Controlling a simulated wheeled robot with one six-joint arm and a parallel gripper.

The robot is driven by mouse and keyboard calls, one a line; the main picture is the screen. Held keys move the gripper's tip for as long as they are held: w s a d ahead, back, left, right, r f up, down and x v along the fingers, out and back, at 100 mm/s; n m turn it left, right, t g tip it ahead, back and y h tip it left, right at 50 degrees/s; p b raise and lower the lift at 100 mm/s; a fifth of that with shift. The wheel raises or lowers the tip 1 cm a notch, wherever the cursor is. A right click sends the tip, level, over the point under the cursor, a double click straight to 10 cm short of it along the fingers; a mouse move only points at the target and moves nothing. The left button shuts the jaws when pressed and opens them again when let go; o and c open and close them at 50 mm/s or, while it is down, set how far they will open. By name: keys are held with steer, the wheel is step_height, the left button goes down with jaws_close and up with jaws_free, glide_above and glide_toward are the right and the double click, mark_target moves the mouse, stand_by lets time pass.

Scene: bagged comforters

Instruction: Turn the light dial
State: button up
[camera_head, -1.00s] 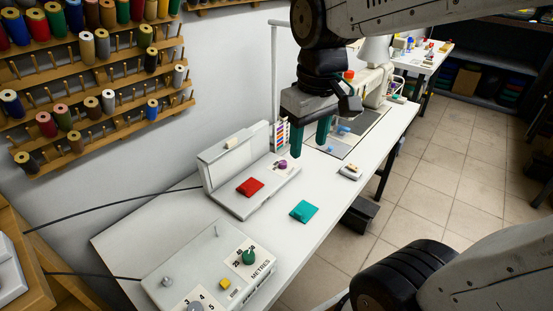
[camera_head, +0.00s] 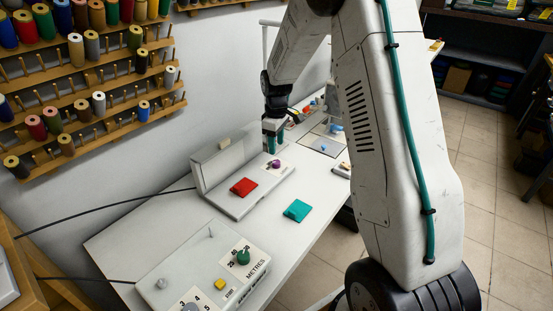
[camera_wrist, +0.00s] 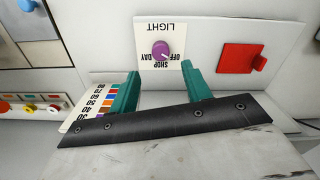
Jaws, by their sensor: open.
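The light dial (camera_wrist: 161,50) is a purple knob on a white plate marked LIGHT, OFF, DAY and SHOP, upside down in the wrist view. In the head view the dial (camera_head: 275,163) sits at the far end of a grey-white box (camera_head: 232,207) with an upright back panel. My gripper (camera_wrist: 160,82) is open, its two teal fingers apart and nothing between them. In the wrist view the dial shows beyond the fingertips, between their lines. In the head view my gripper (camera_head: 271,140) hangs close to the dial; whether it touches cannot be told.
A teal pad (camera_head: 297,210) lies on the white table. A METRES control box (camera_head: 205,270) stands nearer. A coloured numbered chart (camera_wrist: 92,102) is close to the left finger.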

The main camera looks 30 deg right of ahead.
mark_target(276, 162)
step_height(276, 162, down, 7)
stand_by(0.3)
steer(key=c, duration=1)
